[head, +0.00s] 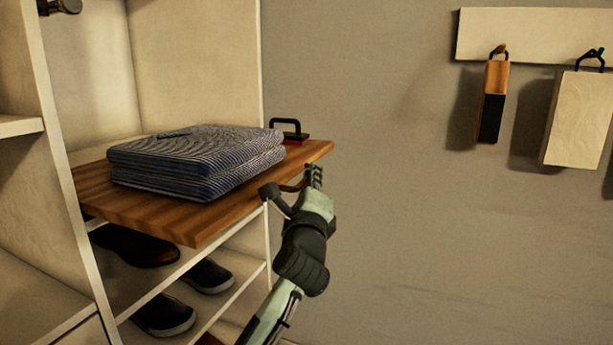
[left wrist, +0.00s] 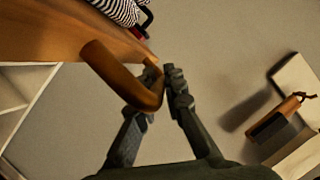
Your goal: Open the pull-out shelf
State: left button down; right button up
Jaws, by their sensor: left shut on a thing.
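The pull-out shelf (head: 92,182) is a brown wooden board that sticks out from the cream closet. Its handle (head: 293,187) is a curved brown bar on the front edge. My left gripper (head: 291,184) is at this handle. In the left wrist view the handle (left wrist: 112,70) runs in between the fingers of my left gripper (left wrist: 162,82), which are shut on it. The shelf's wooden edge (left wrist: 50,30) shows at the upper left there. My right gripper is in neither view.
Folded striped cloth (head: 200,160) lies on the shelf, with a red and black handled object (head: 290,134) behind it. Shoes (head: 165,315) stand on racks below. A wall board (head: 535,35) with hanging items is at the right. The wall between is clear.

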pick_arm(q)
jog(key=c, duration=1.6)
grip_release()
jog(key=v, duration=1.2)
